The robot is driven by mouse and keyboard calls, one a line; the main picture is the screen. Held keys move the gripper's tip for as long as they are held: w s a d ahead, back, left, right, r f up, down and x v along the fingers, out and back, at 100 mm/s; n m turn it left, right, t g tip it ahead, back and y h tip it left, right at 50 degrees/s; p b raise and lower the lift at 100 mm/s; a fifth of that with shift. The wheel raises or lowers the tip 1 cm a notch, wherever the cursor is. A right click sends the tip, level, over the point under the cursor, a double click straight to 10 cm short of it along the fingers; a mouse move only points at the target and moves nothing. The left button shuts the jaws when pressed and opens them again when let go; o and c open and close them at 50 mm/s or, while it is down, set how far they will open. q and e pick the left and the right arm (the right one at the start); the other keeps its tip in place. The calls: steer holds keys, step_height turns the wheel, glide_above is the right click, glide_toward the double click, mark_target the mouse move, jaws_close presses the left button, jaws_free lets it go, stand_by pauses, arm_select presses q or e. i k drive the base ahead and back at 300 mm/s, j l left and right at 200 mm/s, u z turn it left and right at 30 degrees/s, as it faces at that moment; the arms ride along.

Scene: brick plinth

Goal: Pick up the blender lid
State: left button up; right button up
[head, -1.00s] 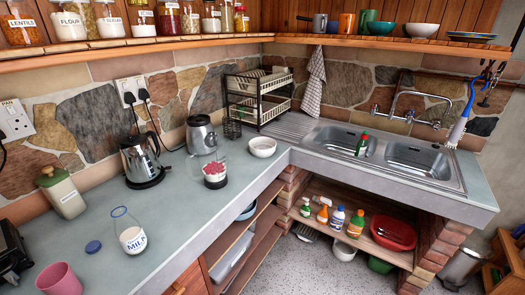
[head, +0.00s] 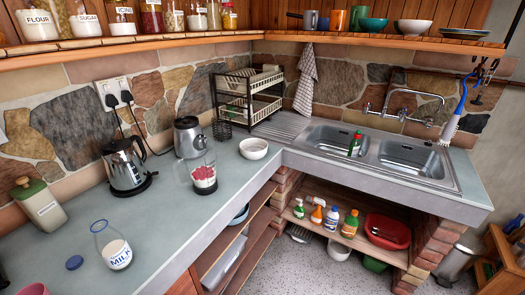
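A silver and dark blender base (head: 188,140) stands on the worktop near the back wall. In front of it is a clear jar (head: 203,178) with red and white contents. I cannot make out a separate blender lid for certain. A small round blue cap (head: 75,262) lies flat on the worktop beside the milk bottle (head: 113,246). Neither of my grippers is in view.
The kettle (head: 126,167) stands left of the blender, with a green-topped canister (head: 40,208) further left. A white bowl (head: 253,149) sits near the corner, beside the dish rack (head: 248,98) and sink (head: 412,158). The worktop (head: 165,225) is clear toward its front edge.

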mark_target(252, 149)
steer(key=i+z, duration=0.25)
steer(key=z, duration=0.15)
steer(key=i+j+z, duration=0.2)
steer(key=z, duration=0.15)
steer(key=i, duration=0.05)
